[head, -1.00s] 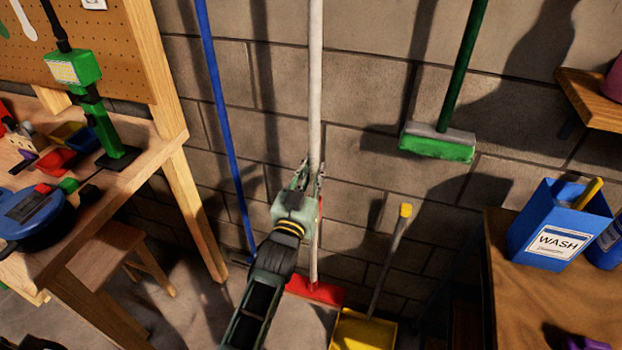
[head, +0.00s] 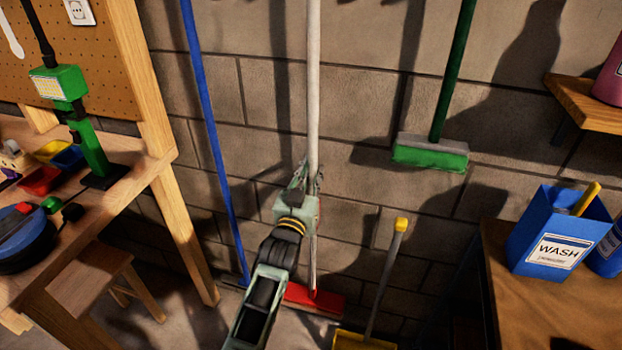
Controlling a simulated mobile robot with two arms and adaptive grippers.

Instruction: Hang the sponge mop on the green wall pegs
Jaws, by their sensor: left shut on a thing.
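The sponge mop (head: 313,90), with a long white pole and a red head (head: 313,298), is upright in front of the block wall. Its top is out of view. My left gripper (head: 306,183) is shut around the lower part of the pole, well above the red head. The gripper hides a short stretch of the pole. I cannot tell whether the head touches the floor. The green wall pegs are not in view. My right gripper is not in view.
A green-handled broom (head: 430,152) is against the wall to the right, and a blue pole (head: 213,130) to the left. A yellow dustpan (head: 362,341) stands low beside the mop. A workbench (head: 150,178) is left; a wooden table (head: 515,300) with a blue WASH box (head: 558,232) is right.

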